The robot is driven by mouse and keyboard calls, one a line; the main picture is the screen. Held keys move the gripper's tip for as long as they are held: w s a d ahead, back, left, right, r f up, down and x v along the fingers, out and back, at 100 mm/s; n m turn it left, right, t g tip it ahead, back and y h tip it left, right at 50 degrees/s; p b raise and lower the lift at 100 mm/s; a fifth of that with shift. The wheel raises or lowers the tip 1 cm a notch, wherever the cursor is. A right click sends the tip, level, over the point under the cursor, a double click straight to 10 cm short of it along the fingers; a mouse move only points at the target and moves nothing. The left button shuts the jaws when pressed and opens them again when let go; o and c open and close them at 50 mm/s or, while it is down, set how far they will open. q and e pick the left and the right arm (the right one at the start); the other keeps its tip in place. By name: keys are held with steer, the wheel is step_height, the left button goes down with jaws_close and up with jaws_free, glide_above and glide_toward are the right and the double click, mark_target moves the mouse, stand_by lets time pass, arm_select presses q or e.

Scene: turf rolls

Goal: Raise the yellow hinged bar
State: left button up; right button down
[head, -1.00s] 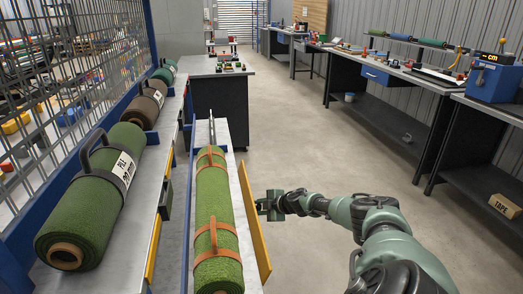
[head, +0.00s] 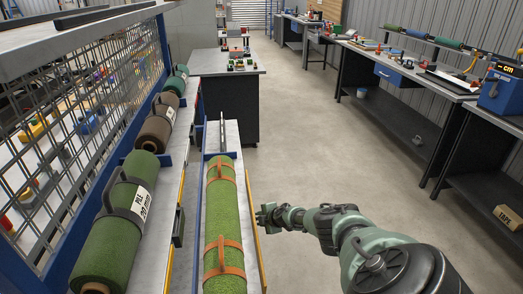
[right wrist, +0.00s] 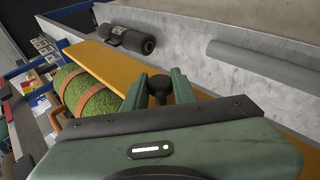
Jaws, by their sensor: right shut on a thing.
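The yellow hinged bar (head: 258,245) runs along the right edge of the grey bed that holds a strapped green turf roll (head: 222,205). Its face looks narrow in the head view. In the right wrist view the bar (right wrist: 108,62) crosses behind my fingers, with the roll (right wrist: 70,88) on its left. My right gripper (head: 263,216) is at the bar's outer side. In the wrist view its fingers (right wrist: 160,92) are shut on a dark round knob (right wrist: 160,84) at the bar. The bar's hinge cannot be made out. My left gripper is not in view.
A long shelf at the left holds a large green roll (head: 113,240), a brown roll (head: 158,125) and another green roll beside a blue-framed mesh. Workbenches (head: 425,75) line the right wall. The floor (head: 305,130) between is clear.

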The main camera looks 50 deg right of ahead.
steer(key=shift+a+f+p, duration=0.2)
steer(key=shift+a+p, duration=0.25)
steer(key=shift+p, duration=0.05)
steer(key=c, duration=1.1)
jaws_free()
steer(key=shift+c, duration=0.2)
steer(key=shift+d+r, duration=0.15)
steer(key=shift+r, duration=0.1)
steer(key=p+v, duration=0.7)
steer(key=shift+s+r, duration=0.2)
